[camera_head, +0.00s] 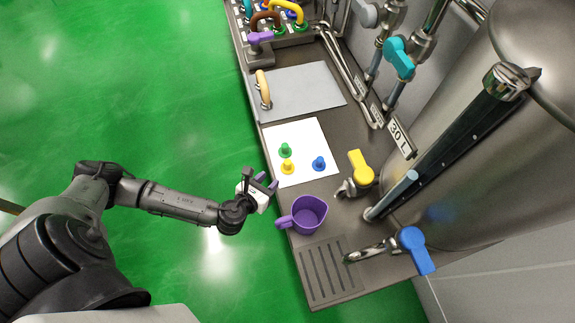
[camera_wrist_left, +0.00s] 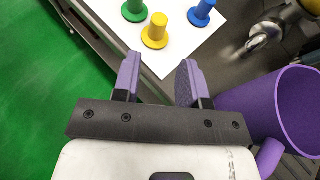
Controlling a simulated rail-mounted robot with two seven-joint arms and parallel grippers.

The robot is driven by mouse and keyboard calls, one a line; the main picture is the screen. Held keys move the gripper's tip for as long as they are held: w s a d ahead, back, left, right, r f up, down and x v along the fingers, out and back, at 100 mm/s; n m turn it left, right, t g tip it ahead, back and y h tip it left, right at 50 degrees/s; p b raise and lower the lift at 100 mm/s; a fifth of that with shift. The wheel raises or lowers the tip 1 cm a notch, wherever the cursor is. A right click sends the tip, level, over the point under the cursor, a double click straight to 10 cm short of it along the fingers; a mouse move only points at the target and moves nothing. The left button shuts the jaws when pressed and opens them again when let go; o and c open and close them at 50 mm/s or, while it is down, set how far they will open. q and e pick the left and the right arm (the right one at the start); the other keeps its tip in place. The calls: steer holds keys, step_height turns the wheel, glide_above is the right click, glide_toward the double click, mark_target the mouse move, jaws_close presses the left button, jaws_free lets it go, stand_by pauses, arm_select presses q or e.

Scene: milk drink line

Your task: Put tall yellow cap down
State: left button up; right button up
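The yellow cap (camera_head: 287,167) stands upright on a white sheet (camera_head: 304,140) on the steel counter, near the sheet's front edge. It also shows in the left wrist view (camera_wrist_left: 155,32), beyond my fingertips. A green cap (camera_head: 285,150) and a blue cap (camera_head: 319,163) stand beside it on the sheet. My left gripper (camera_head: 266,181) is open and empty, just off the counter's left edge, apart from the yellow cap. In the left wrist view its two purple fingers (camera_wrist_left: 159,72) are spread with nothing between them. My right gripper is not in view.
A purple jug (camera_head: 309,214) stands close to my left gripper, its handle toward it. Taps with yellow (camera_head: 361,167) and blue (camera_head: 416,250) handles project over the counter. A drain grate (camera_head: 325,272) lies in front. The green floor (camera_head: 150,90) is open at left.

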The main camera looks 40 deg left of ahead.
mark_target(285, 164)
arm_select(q)
steer(key=b+x, duration=0.1)
steer(key=x, duration=1.2)
steer(key=shift+w+d+f, duration=0.1)
steer(key=shift+w+f, duration=0.15)
steer(key=shift+w, duration=0.05)
jaws_close()
